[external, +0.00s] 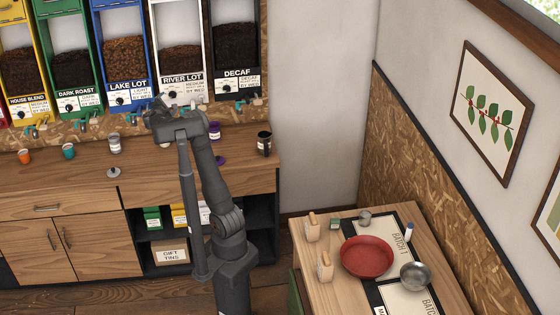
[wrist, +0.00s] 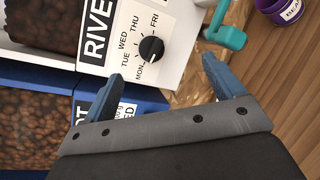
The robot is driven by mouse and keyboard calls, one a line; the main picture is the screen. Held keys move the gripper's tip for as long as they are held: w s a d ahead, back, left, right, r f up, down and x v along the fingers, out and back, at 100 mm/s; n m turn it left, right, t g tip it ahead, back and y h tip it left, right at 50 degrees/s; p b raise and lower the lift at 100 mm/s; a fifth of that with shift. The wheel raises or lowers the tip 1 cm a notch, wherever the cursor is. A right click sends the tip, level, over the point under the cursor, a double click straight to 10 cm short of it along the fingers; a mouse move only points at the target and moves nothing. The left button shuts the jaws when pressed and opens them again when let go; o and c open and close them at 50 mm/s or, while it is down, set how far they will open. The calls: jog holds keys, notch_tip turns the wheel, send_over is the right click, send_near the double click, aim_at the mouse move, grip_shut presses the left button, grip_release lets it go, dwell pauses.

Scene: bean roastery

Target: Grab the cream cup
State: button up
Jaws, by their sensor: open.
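My gripper (external: 160,104) is raised above the back counter, in front of the dispensers. In the wrist view my gripper (wrist: 164,82) has its two blue fingers spread apart with nothing between them. The fingers point at the River Lot dispenser (wrist: 110,30) and its day dial. I cannot clearly make out a cream cup. A small pale shape shows on the counter just below my gripper in the external view, mostly hidden by my arm, and I cannot tell what it is.
The counter (external: 60,185) holds an orange cup (external: 24,156), a teal cup (external: 68,151), a grey canister (external: 114,144), a purple container (external: 214,131) and a black mug (external: 264,143). Teal dispenser taps overhang its back. A side table (external: 350,290) bears a red bowl (external: 366,256).

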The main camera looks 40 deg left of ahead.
jog(key=s+f+m+g, duration=0.1)
jog(key=s+f+g, duration=0.15)
jog(key=f, duration=0.45)
jog(key=s+f+m+g, duration=0.1)
jog(key=s+f+g, duration=0.1)
jog(key=f+g, duration=0.3)
jog(key=m+y, duration=0.4)
jog(key=m, duration=1.3)
send_near(163, 136)
jog(key=shift+w+a+f, duration=0.35)
jog(key=shift+w+f, duration=0.05)
jog(key=shift+w, duration=0.15)
jog(key=shift+x, duration=2.75)
jog(key=shift+s, duration=0.2)
jog(key=shift+c, duration=0.2)
jog(key=c, duration=1.1)
